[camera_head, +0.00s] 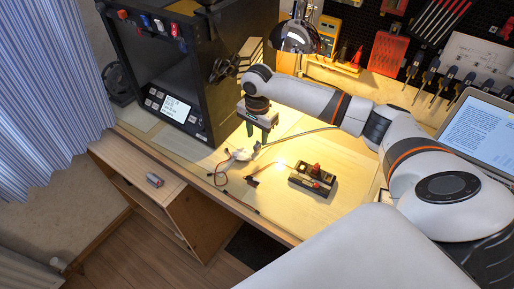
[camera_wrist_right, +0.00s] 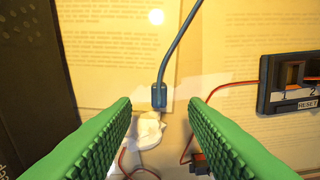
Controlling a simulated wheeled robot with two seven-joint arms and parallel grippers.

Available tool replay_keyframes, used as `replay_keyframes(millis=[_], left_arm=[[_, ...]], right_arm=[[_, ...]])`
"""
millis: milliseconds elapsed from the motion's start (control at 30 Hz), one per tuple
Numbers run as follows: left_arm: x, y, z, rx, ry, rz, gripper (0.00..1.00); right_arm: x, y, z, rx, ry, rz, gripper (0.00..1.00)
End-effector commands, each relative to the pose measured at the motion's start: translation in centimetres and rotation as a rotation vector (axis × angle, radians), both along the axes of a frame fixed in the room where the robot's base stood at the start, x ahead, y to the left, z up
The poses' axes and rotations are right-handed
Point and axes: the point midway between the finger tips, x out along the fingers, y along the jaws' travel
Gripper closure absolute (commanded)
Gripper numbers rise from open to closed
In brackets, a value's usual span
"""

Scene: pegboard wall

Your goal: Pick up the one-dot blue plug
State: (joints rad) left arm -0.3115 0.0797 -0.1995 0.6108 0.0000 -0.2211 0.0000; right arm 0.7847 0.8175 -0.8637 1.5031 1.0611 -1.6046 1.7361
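A blue plug (camera_wrist_right: 159,96) on a blue-grey cable shows in the right wrist view, at the tip of the cable that comes from the top. No dot on it can be made out. It is between the two green fingers of my right gripper (camera_wrist_right: 161,108) in the picture, with gaps on both sides. In the head view my right gripper (camera_head: 257,132) points down above the bench, and the cable (camera_head: 300,135) ends just below its fingers. The gripper is open and empty. My left gripper is not in view.
A white lumpy item (camera_wrist_right: 146,132) with thin red and dark wires lies by the plug. A black device marked RESET (camera_wrist_right: 289,92) sits to the right, also in the head view (camera_head: 313,179). A dark 3D-printer-like box (camera_head: 203,110) stands left; a lamp (camera_head: 297,37) is behind.

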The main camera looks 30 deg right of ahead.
Motion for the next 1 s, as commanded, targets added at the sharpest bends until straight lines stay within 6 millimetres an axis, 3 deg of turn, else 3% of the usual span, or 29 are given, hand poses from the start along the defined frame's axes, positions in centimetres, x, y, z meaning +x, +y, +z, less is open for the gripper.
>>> replay_keyframes(millis=[300, 633, 867, 1000], left_arm=[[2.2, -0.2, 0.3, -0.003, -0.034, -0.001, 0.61], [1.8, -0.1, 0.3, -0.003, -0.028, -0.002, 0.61], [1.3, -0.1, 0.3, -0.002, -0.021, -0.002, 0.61], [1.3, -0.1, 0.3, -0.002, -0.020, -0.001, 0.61]], right_arm=[[0.0, 0.0, -4.4, 0.000, 0.002, 0.001, 0.60], [0.0, -0.1, -5.1, 0.000, 0.000, 0.002, 0.60], [0.1, -0.1, -5.1, 0.000, 0.000, 0.002, 0.98], [0.1, -0.1, -5.1, 0.000, 0.000, 0.002, 1.00]])
